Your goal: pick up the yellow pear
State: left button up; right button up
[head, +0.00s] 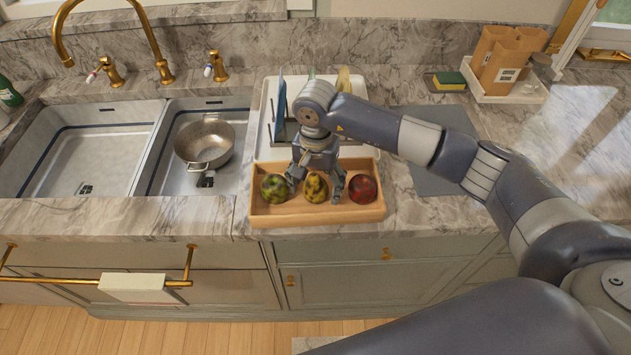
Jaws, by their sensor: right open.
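The yellow pear (316,188), with dark speckles, sits in the middle of a shallow wooden tray (318,215) on the counter. A green fruit (274,188) lies to its left and a red apple (362,188) to its right in the same tray. My right gripper (315,187) points down over the pear, open, with one finger on its left side and one on its right. The gripper's palm hides the pear's top, and I cannot tell whether the fingers touch it. My left gripper is not in view.
A white dish rack (263,140) with plates stands right behind the tray. A double sink with a metal pot (204,142) is at left. A grey mat (437,178), a sponge (449,81) and a caddy of brown canisters (507,60) are at right.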

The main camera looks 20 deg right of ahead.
jog(key=shift+f, duration=0.4)
jog(key=shift+c, duration=0.6)
jog(key=c, duration=1.1)
